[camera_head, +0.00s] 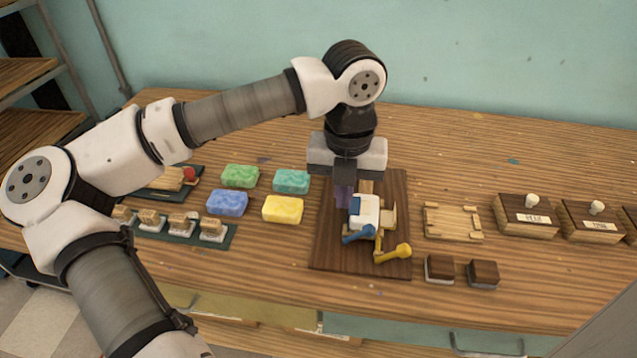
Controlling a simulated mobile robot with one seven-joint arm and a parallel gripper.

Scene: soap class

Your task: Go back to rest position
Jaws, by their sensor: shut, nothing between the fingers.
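My gripper (345,193) points down over the dark wooden board (333,258) in the middle of the table. Its fingers are together with nothing seen between them. A small device (366,212) with a white top, a blue handle (358,234) and a yellow handle (397,253) stands on the board. The fingers are at the device's upper left; I cannot tell whether they touch it. My arm reaches in from the left, bent high above the table.
Green (240,176), teal (291,181), blue (227,203) and yellow (283,209) soap bars lie left of the board. Stamps stand on a dark green mat (190,237). A wooden tray (453,221), two brown-topped blocks (439,268) and knobbed boxes (527,215) are on the right.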

